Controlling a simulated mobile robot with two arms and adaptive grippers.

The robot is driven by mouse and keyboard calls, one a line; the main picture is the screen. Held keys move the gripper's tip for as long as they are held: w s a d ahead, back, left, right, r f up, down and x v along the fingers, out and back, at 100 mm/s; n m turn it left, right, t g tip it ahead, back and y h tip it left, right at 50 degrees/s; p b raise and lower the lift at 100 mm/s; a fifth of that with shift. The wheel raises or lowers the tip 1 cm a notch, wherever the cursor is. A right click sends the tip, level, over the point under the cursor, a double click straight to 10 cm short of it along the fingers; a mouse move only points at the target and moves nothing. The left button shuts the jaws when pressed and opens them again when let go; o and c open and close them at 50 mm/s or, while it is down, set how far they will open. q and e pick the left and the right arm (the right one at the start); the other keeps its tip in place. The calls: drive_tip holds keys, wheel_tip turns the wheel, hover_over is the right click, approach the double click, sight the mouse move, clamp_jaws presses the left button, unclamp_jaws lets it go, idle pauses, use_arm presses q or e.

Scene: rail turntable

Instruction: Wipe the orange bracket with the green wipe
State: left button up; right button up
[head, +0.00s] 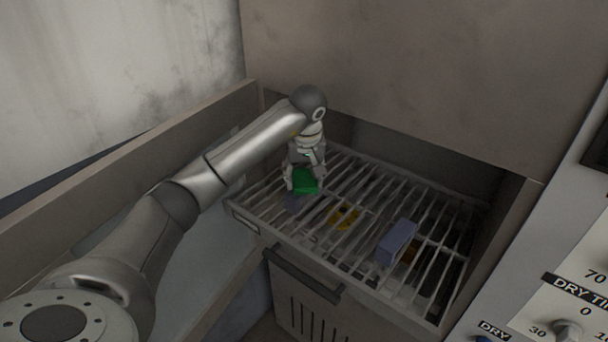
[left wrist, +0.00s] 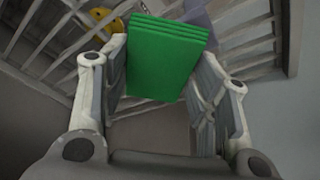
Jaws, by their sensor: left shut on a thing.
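My left gripper (head: 304,180) is shut on the green wipe (head: 306,186), a folded green stack, over the left part of the wire rack. In the left wrist view the wipe (left wrist: 162,62) sits between the two fingers. An orange-brown piece (head: 411,252), which may be the orange bracket, shows partly behind a blue-grey block toward the rack's right; its shape is unclear. A yellow-orange piece (head: 343,217) lies nearer the gripper, to its lower right. My right gripper is not in view.
The wire rack (head: 246,219) sits in an open drawer with a dark handle (head: 301,275). The blue-grey block (head: 397,242) stands on its right part. A control panel with dials (head: 567,330) is at right.

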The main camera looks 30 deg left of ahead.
use_arm(q)
drive_tip(key=shift+s, duration=0.1)
drive_tip(key=shift+f+b, duration=0.35)
drive_tip(key=shift+f, duration=0.15)
idle(0.3)
drive_tip(key=shift+s+a, duration=0.1)
drive_tip(key=shift+s, duration=1.15)
drive_tip(key=shift+w+d+f, duration=0.1)
drive_tip(key=shift+w+d, duration=0.05)
drive_tip(key=shift+w, duration=1.1)
drive_tip(key=shift+w+d+f, duration=0.1)
drive_tip(key=shift+w+d, duration=0.05)
drive_tip(key=shift+w, duration=1.05)
drive_tip(key=shift+s+a+r, duration=0.1)
drive_tip(key=shift+s+a, duration=0.05)
drive_tip(key=shift+s, duration=1.1)
drive_tip(key=shift+s+a, duration=0.1)
drive_tip(key=shift+s, duration=1.1)
drive_tip(key=shift+w+d+r+p, duration=0.1)
drive_tip(key=shift+w+p, duration=0.05)
drive_tip(key=shift+w, duration=1.1)
drive_tip(key=shift+w+d+r+p, duration=0.1)
drive_tip(key=shift+w+p, duration=0.05)
drive_tip(key=shift+w, duration=1.1)
